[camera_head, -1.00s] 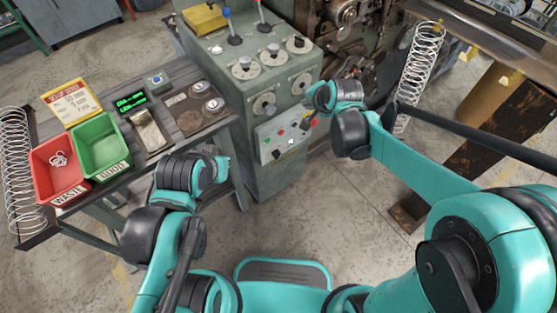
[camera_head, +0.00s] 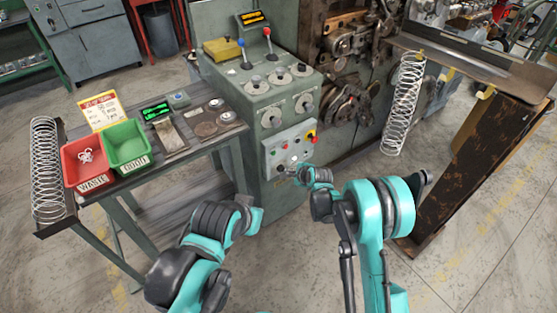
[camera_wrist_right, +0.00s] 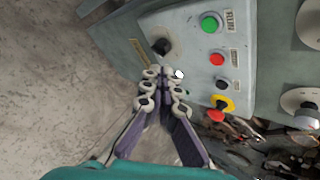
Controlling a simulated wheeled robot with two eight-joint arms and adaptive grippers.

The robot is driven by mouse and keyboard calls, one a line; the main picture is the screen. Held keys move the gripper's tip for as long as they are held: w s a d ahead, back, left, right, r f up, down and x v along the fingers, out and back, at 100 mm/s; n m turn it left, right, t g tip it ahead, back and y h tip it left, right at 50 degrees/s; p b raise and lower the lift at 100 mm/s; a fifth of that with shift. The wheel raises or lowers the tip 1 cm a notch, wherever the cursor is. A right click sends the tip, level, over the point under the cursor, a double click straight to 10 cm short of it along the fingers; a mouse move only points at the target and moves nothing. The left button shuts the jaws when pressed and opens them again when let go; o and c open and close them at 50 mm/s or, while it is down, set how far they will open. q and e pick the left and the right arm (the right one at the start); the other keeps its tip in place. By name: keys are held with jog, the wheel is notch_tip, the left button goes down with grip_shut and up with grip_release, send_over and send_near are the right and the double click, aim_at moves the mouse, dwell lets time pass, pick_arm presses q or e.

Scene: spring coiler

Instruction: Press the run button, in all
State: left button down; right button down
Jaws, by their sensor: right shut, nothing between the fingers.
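The run button is the green button (camera_wrist_right: 210,22) beside the RUN label at the top of the light grey control panel in the right wrist view. In the head view the green button (camera_head: 273,153) is small, at the panel's left. My right gripper (camera_wrist_right: 165,75) is shut and empty, its fingertips close to the panel's edge, below the green button in the wrist picture. In the head view my right gripper (camera_head: 288,168) is at the panel's lower edge. Contact cannot be told. My left arm is at lower left, its gripper out of sight.
Near the fingertips are a black knob (camera_wrist_right: 160,46) and a small white knob (camera_wrist_right: 178,75). A red button (camera_wrist_right: 217,59), a black button (camera_wrist_right: 222,84) and a red stop button on yellow (camera_wrist_right: 222,103) line the panel. A bench with red (camera_head: 88,180) and green bins stands left.

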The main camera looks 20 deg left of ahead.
aim_at(274, 153)
jog(key=shift+w+a, duration=0.1)
jog(key=w+a, duration=0.5)
jog(key=a, duration=0.1)
jog(key=shift+w+a, duration=0.15)
jog(key=shift+a, duration=0.25)
dwell(0.3)
dwell(1.3)
jog(key=shift+w+a, duration=0.25)
jog(key=shift+a, duration=0.05)
